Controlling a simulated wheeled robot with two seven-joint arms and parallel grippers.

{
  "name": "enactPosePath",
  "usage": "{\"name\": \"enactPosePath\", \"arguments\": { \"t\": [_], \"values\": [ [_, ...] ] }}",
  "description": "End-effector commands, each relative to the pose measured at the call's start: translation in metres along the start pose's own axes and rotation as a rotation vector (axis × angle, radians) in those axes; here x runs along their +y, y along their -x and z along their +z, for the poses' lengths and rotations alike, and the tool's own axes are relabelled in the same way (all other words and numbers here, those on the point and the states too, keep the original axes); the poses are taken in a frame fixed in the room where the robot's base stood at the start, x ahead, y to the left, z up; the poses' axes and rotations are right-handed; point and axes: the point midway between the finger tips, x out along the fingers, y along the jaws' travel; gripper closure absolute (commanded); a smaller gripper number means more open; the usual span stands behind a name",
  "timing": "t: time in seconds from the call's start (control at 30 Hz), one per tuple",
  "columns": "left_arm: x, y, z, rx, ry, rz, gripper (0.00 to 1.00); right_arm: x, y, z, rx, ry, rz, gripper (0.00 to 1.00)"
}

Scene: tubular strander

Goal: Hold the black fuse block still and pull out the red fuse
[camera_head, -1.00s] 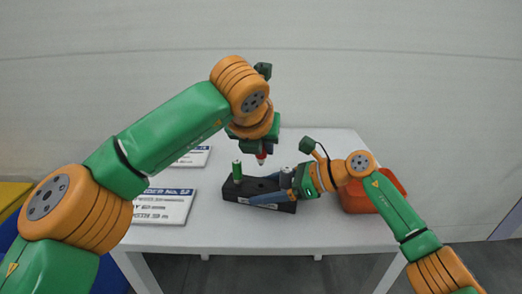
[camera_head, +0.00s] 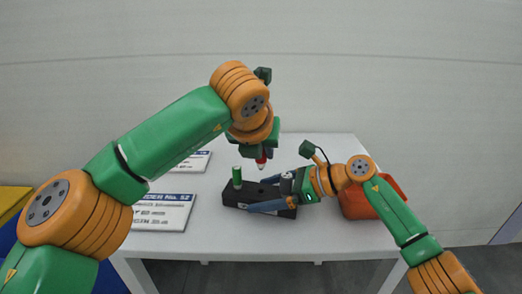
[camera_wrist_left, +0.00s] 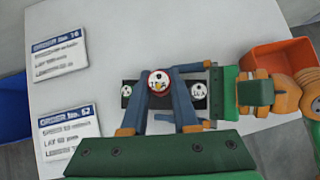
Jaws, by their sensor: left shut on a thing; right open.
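The black fuse block (camera_head: 232,196) lies on the white table. A green fuse (camera_head: 237,178) stands upright at its left end. My left gripper (camera_head: 262,153) is shut on the red fuse (camera_head: 261,160) and holds it upright above the block, its light tip apart from the block in the head view. In the left wrist view the red fuse's round white top (camera_wrist_left: 159,83) sits between the blue fingers. My right gripper (camera_head: 260,194) is open, its blue fingers along the near and far sides of the block's right part. Whether they touch it is unclear.
An orange bin (camera_head: 355,205) stands right of the block, partly behind my right arm. Two printed signs lie on the left: a near one (camera_head: 160,213) and a far one (camera_wrist_left: 57,52). The table's front middle is clear.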

Motion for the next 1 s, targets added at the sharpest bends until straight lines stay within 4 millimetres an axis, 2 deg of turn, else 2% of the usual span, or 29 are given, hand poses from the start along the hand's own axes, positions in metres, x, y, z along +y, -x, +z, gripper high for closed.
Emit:
{"name": "enactPosePath", "arguments": {
  "t": [1.0],
  "values": [
    [0.0,0.051,0.043,0.0,0.0,0.0,1.0,0.0,0.043,0.078,0.0,0.001,0.0,0.0]
  ]
}}
